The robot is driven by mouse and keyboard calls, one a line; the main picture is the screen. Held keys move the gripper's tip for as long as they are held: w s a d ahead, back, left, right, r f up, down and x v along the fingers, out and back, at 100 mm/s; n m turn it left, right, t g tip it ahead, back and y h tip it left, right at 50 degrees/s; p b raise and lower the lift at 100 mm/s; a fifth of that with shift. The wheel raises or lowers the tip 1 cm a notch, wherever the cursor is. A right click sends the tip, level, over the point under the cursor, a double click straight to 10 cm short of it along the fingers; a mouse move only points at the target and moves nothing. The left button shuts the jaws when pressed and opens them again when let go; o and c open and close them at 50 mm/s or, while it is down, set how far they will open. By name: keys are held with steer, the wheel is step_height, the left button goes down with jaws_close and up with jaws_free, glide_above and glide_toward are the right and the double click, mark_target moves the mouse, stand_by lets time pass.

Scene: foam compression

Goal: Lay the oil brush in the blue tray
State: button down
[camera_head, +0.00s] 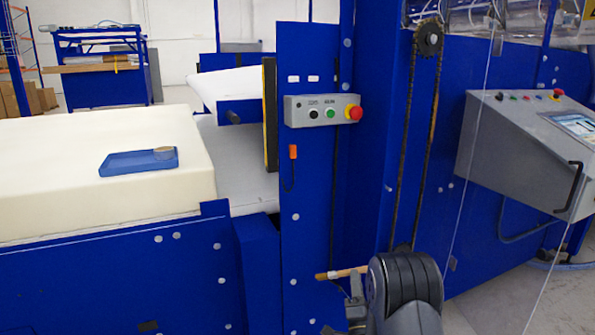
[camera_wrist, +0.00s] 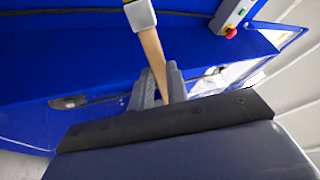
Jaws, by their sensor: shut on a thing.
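The oil brush (camera_wrist: 151,47) has a wooden handle and a pale band near its far end. My gripper (camera_wrist: 160,90) is shut on its handle in the wrist view. In the head view the brush (camera_head: 341,273) lies nearly level in front of the blue machine, pointing left from my gripper (camera_head: 357,290). The blue tray (camera_head: 140,162) is a shallow tray on top of the cream foam block at the left. My gripper is well to the right of the tray and lower.
The foam block (camera_head: 80,205) lies on the blue machine bed. A blue upright panel (camera_head: 305,180) with a grey button box (camera_head: 322,109) stands between the tray and my gripper's side. A chain drive (camera_head: 429,120) and a grey control console (camera_head: 530,150) are to the right.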

step_height(320, 180, up, 21)
steer(key=p, duration=2)
steer(key=shift+r, duration=0.1)
